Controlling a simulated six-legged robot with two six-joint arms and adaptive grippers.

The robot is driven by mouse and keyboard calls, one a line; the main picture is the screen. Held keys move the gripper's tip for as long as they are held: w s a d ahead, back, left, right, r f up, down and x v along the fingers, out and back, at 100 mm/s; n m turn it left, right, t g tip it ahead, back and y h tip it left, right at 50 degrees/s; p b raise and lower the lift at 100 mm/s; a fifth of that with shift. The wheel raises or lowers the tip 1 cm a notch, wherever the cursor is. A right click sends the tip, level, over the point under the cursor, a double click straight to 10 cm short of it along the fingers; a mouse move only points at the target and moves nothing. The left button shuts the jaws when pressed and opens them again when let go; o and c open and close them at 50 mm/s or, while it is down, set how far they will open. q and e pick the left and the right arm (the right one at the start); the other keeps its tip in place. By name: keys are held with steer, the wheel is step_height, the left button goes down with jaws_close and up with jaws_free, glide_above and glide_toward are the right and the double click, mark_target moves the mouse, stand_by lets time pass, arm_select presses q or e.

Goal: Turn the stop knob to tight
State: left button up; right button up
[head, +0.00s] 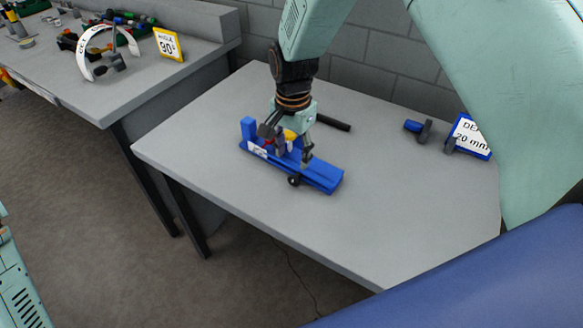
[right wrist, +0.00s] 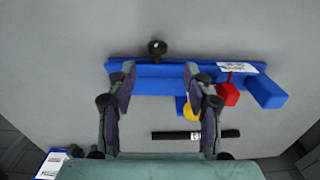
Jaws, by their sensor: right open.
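The blue fixture (head: 322,178) lies on the grey table in the head view and runs across the upper middle of the right wrist view (right wrist: 160,86). A small black knob (head: 294,180) sits on its near long side; it also shows in the right wrist view (right wrist: 157,47). I take this to be the stop knob; no tight marking is readable. My right gripper (head: 286,146) is open above the fixture, fingers pointing down. In the right wrist view its fingertips (right wrist: 159,76) are spread over the blue rail, with the knob beyond them. My left gripper is not in view.
On the fixture are a red block (right wrist: 229,94), a yellow part (right wrist: 191,107) and a white label (right wrist: 215,67). A black bar (head: 333,122) lies behind it. A depth sign (head: 472,137) stands at right. The table front is clear. A second bench (head: 110,103) holds tools.

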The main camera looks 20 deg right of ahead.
mark_target(293, 177)
steer(key=f, duration=0.5)
steer(key=f+b, duration=0.1)
steer(key=f, duration=0.1)
steer(key=shift+s+f, duration=0.15)
steer(key=shift+s, duration=0.1)
steer(key=shift+w+d+f, duration=0.1)
steer(key=shift+d+f, duration=0.05)
steer(key=shift+f, duration=0.2)
steer(key=shift+r, duration=0.2)
steer(key=shift+c, duration=0.5)
steer(key=shift+f, duration=0.15)
steer(key=c, duration=0.5)
jaws_close()
